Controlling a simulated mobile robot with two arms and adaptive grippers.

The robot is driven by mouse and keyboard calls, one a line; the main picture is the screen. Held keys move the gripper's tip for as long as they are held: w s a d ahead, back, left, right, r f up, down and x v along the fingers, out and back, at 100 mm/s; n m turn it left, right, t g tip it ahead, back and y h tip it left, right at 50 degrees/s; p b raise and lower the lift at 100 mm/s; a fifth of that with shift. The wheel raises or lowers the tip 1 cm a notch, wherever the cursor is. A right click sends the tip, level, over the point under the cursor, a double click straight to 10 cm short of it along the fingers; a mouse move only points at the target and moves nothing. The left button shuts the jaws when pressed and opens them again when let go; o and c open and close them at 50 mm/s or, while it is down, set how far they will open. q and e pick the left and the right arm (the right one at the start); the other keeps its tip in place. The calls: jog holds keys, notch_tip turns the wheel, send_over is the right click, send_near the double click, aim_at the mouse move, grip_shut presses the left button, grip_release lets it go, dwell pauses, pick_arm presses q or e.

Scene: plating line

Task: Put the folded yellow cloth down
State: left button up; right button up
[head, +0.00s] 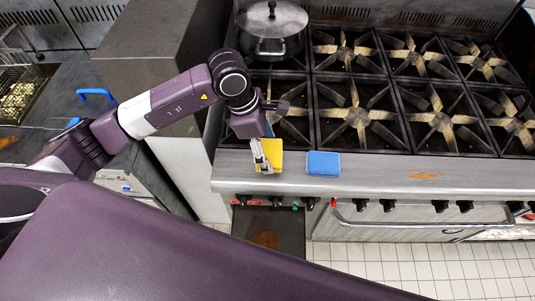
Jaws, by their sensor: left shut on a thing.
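The folded yellow cloth (272,153) is at the front left of the stove, over its steel front ledge. My left gripper (262,160) is shut on the cloth, with its fingers over the cloth's left part. From this angle I cannot tell whether the cloth touches the ledge or is held just above it. My right gripper is not in the head view.
A blue sponge-like block (323,163) lies on the steel ledge (385,167), just right of the cloth. A lidded pot (272,30) stands on the back left burner. An orange-brown stain (425,175) marks the ledge further right; the ledge between is clear.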

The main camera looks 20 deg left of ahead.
pick_arm(q)
notch_tip(320, 180, down, 4)
jog(key=shift+r+p, duration=0.1)
jog(key=shift+p, duration=0.5)
jog(key=shift+f, duration=0.55)
jog(key=shift+f+b, duration=0.2)
jog(key=shift+b, duration=0.1)
jog(key=o, duration=1.3)
jog(key=shift+r, duration=0.1)
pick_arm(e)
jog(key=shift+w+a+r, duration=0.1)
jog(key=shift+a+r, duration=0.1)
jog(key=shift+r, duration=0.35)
